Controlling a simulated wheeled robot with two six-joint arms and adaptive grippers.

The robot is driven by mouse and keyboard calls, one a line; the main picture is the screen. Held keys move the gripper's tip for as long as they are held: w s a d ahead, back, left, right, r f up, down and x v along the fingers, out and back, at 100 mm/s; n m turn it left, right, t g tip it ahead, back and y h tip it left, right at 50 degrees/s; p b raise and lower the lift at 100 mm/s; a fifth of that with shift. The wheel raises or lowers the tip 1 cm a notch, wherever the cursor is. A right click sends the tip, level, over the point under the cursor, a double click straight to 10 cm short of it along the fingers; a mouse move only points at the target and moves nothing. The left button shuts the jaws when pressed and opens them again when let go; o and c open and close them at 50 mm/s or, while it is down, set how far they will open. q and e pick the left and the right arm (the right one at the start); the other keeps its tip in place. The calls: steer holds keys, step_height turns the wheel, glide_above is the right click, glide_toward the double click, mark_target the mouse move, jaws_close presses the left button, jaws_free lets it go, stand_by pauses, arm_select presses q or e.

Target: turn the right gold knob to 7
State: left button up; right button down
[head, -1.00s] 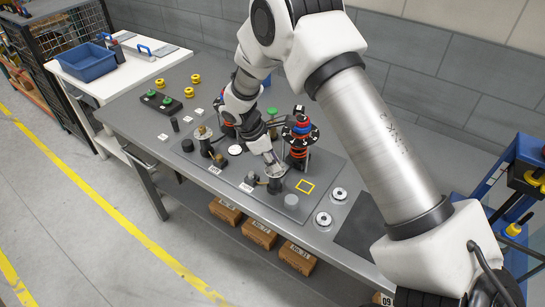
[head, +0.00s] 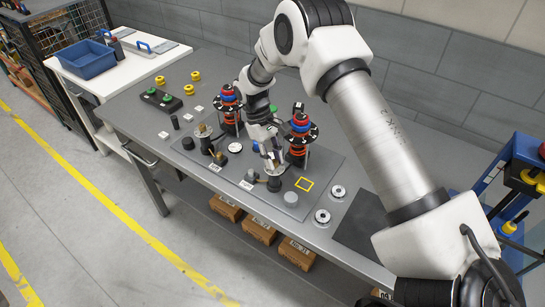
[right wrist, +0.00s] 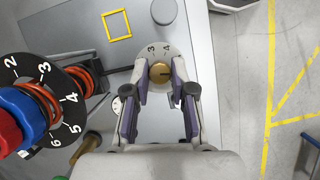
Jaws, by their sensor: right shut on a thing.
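The right gold knob (right wrist: 160,72) sits on a pale round dial (right wrist: 150,52) in the right wrist view. The numerals 3 and 4 show at the dial's far edge; the fingers hide much of the rest. A dark mark on the knob points toward the right of that picture. My right gripper (right wrist: 163,88) is shut on the knob, a finger on each side. In the head view the right gripper (head: 271,160) reaches down to the grey panel, and its fingers mostly cover the knob. My left gripper is not in view.
Beside the gripper stands a coil post with a numbered black disc (head: 299,128), close to the right arm; it also shows in the right wrist view (right wrist: 45,100). A grey cylinder (head: 291,198) and a yellow square outline (head: 304,184) are nearby on the panel.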

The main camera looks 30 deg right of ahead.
steer(key=m+y, duration=0.1)
steer(key=m, duration=0.3)
steer(key=shift+s+d+f+m+y, duration=0.1)
steer(key=shift+s+m+y, duration=0.05)
steer(key=shift+m+y, duration=0.2)
steer(key=shift+d+m+t+y+p, duration=0.1)
steer(key=shift+m+t+y+p, duration=0.3)
steer(key=shift+m, duration=0.9)
steer(key=shift+m+t+y+p, duration=0.1)
steer(key=shift+m+y+p, duration=0.3)
steer(key=shift+m, duration=0.85)
steer(key=c, duration=1)
jaws_free()
steer(key=v, duration=1.2)
steer(key=shift+d, duration=0.15)
